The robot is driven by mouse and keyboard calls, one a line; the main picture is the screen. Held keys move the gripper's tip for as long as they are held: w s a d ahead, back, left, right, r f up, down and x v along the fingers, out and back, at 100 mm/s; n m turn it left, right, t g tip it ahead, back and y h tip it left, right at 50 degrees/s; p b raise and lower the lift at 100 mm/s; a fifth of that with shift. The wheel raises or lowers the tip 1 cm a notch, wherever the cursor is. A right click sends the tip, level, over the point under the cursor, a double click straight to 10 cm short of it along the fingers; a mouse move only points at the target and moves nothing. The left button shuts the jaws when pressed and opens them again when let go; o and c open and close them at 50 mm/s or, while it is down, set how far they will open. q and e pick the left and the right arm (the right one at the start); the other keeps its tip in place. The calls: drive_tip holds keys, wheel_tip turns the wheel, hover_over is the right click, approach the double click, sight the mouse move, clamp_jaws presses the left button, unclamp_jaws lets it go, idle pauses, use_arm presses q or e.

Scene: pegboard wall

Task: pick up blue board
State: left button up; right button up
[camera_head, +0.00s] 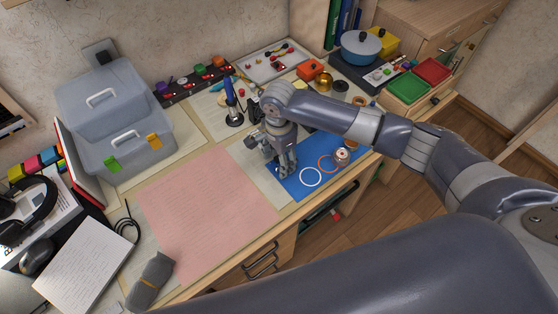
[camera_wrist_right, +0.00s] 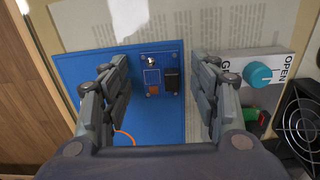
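A small blue board (camera_wrist_right: 160,75) with a few dark, silver and orange parts lies flat on a larger blue mat (camera_wrist_right: 80,75), near the mat's edge in the right wrist view. In the head view the blue mat (camera_head: 303,183) is at the front edge of the desk, and my right gripper hides the small board there. My right gripper (camera_head: 284,170) points down at the mat's left part. In the right wrist view the right gripper (camera_wrist_right: 160,78) is open, its fingers on either side of the small board with nothing between them gripped. My left gripper is not in view.
Rings (camera_head: 311,177) and a small spool (camera_head: 341,155) lie on the mat. A white box with a teal knob (camera_wrist_right: 262,75) and a black fan (camera_wrist_right: 302,125) are close by the right finger. A pink sheet (camera_head: 205,210) lies left of the mat.

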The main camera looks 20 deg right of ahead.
drive_tip(key=c, duration=0.8)
drive_tip(key=shift+c, duration=0.2)
drive_tip(key=shift+r, duration=0.1)
